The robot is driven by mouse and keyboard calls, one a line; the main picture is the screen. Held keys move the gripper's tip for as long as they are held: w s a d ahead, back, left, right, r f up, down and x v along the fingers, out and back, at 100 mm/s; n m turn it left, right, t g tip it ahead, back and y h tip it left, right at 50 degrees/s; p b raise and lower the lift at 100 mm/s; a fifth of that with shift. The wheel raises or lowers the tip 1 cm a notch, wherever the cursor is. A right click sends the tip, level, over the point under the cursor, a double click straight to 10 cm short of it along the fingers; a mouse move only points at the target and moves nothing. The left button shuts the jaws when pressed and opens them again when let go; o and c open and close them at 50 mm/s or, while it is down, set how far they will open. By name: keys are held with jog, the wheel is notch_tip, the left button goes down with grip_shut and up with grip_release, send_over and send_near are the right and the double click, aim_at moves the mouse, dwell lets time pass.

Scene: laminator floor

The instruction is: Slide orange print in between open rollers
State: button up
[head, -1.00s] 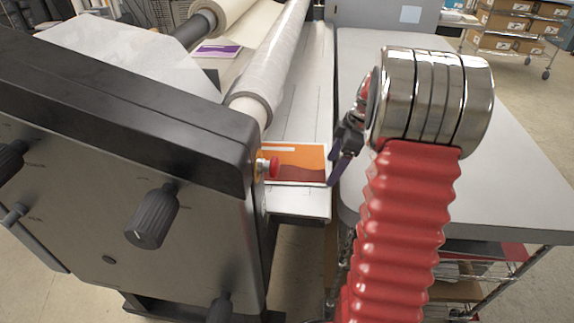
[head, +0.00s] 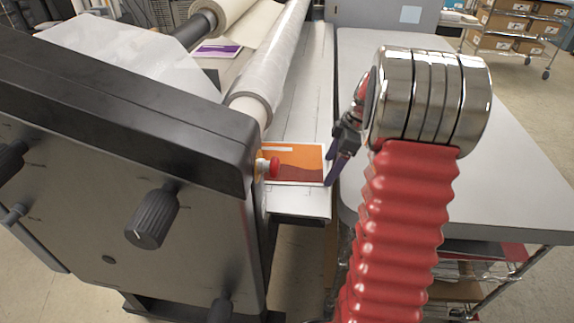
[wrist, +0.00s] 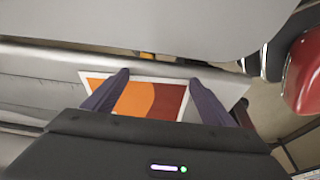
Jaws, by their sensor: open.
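The orange print (head: 300,164) is a flat sheet with orange and dark red areas and a white border. It lies on the laminator's grey feed table (head: 297,120), near its front end. In the wrist view the print (wrist: 140,99) lies below and between my two purple fingers. My gripper (head: 331,184) is at the print's right edge in the head view; in the wrist view the fingers (wrist: 158,80) are spread apart. I cannot tell whether they touch the sheet. The clear film-wrapped roller (head: 272,70) runs along the left of the feed table. The gap between the rollers is hidden.
The black laminator end housing (head: 130,150) with knobs and a red button (head: 273,168) stands at left, close to the print. A grey table (head: 460,170) lies right of the feed table. A purple print (head: 218,50) lies farther back.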

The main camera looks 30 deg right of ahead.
aim_at(313, 167)
jog(key=shift+s+d+f, duration=0.1)
jog(key=shift+s+d, duration=0.05)
jog(key=shift+w+d, duration=0.25)
jog(key=shift+w, duration=0.05)
dwell(0.5)
jog(key=shift+w+a, duration=0.9)
jog(key=shift+a, duration=0.3)
dwell(1.2)
jog(key=shift+s+d, duration=0.15)
jog(key=shift+d, duration=0.1)
dwell(0.4)
jog(key=shift+d, duration=0.1)
dwell(0.3)
jog(key=shift+w+d, duration=0.2)
jog(key=shift+w, duration=0.2)
jog(key=shift+w+a, duration=0.45)
jog(key=shift+a, duration=0.15)
jog(key=shift+w+a, duration=0.4)
jog(key=shift+a, duration=0.2)
dwell(1.2)
jog(key=shift+s+d, duration=0.15)
jog(key=shift+d, duration=0.1)
dwell(0.5)
